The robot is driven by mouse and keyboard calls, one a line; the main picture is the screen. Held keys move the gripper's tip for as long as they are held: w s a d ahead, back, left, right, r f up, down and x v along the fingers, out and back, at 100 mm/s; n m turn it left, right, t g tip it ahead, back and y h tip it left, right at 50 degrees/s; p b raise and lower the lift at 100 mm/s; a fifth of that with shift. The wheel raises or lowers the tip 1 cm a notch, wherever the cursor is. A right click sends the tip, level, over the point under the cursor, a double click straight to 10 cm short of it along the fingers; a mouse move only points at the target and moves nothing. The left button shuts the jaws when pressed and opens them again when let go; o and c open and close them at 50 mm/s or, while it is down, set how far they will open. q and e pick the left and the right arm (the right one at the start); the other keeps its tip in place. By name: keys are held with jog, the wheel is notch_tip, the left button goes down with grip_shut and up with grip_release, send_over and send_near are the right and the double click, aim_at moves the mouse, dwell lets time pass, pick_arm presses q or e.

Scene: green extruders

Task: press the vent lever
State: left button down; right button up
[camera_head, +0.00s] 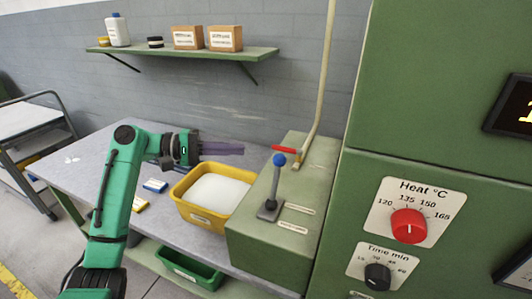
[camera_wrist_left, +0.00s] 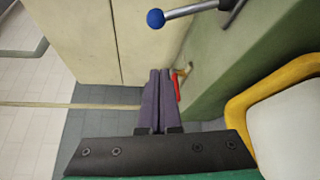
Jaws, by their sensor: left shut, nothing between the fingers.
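A lever with a blue ball knob (camera_head: 279,160) stands nearly upright on a green box, on a grey base. The blue knob also shows at the top of the left wrist view (camera_wrist_left: 155,18), with its metal rod running right. A red handle (camera_head: 285,149) sits on the box behind it, by the pale pipe; it shows beside the fingertips in the left wrist view (camera_wrist_left: 176,86). My left gripper (camera_head: 242,149) is shut and empty, its purple fingers pointing right toward the lever. It is left of the knob and apart from it. My right gripper is not in view.
A yellow tub (camera_head: 190,214) with white contents stands left of the green box (camera_head: 270,245), below my gripper. A tall green machine with a red heat knob (camera_head: 408,226) and a black time knob (camera_head: 377,276) stands right. A shelf (camera_head: 190,56) hangs behind.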

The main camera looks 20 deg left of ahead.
aim_at(276, 181)
pick_arm(q)
jog(key=d+p, duration=0.6)
jog(key=d, duration=0.3)
jog(key=shift+w+d+f, duration=0.15)
jog(key=shift+w+f, duration=0.1)
jog(key=shift+w, duration=0.2)
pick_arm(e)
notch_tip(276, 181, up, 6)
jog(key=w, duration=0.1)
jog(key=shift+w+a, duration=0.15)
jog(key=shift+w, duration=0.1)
pick_arm(q)
jog(key=shift+w+f, duration=0.1)
jog(key=shift+w, duration=0.05)
